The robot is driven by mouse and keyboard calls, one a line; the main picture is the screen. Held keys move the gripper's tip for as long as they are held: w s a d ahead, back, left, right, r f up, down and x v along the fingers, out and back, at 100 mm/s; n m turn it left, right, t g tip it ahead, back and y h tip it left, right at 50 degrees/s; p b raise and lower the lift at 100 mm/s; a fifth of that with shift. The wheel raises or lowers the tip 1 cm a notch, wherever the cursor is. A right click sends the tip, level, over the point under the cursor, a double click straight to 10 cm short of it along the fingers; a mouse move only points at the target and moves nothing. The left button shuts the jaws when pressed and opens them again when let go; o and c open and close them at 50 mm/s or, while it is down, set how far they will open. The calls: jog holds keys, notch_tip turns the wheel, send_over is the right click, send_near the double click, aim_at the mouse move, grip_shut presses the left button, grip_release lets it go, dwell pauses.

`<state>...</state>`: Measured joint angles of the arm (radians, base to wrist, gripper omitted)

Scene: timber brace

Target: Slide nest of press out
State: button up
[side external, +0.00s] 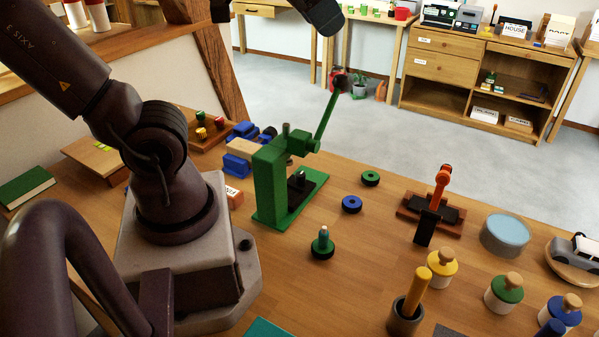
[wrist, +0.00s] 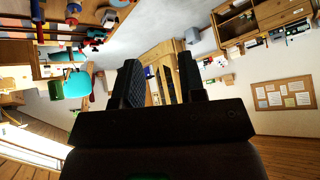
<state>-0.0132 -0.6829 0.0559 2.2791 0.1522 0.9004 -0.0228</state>
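The green press (side external: 268,186) stands on the wooden table near the middle of the side external view, its lever (side external: 327,116) raised and tipped with a dark knob. On its green base, a dark nest (side external: 312,186) sits under the ram, with a small dark piece standing on it. The press's column partly hides the nest. My gripper (wrist: 158,88) shows in the wrist view, fingers apart with nothing between them. It faces the room, and I cannot make out the press there. In the side external view my fingers are not clearly visible; my arm leaves the top edge.
Green (side external: 370,178) and blue (side external: 352,204) rings lie right of the press. A green-based peg (side external: 322,244) stands in front. A red-brown fixture (side external: 437,208) and lidded jars (side external: 441,268) are further right. Blue blocks (side external: 237,165) lie behind left.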

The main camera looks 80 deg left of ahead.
jog(key=w+a+r+m+t+y, duration=0.2)
jog(key=w+a+r+m+t, duration=0.8)
jog(key=w+a+r, duration=0.55)
jog(key=m+g+h, duration=0.8)
jog(key=g, duration=0.9)
send_over(301, 174)
jog(key=a, duration=0.5)
notch_tip(301, 174, down, 44)
jog(key=r, duration=0.1)
jog(key=x, duration=1.3)
jog(key=shift+s+a, duration=0.1)
jog(key=shift+s, duration=0.05)
jog(key=shift+c, duration=0.4)
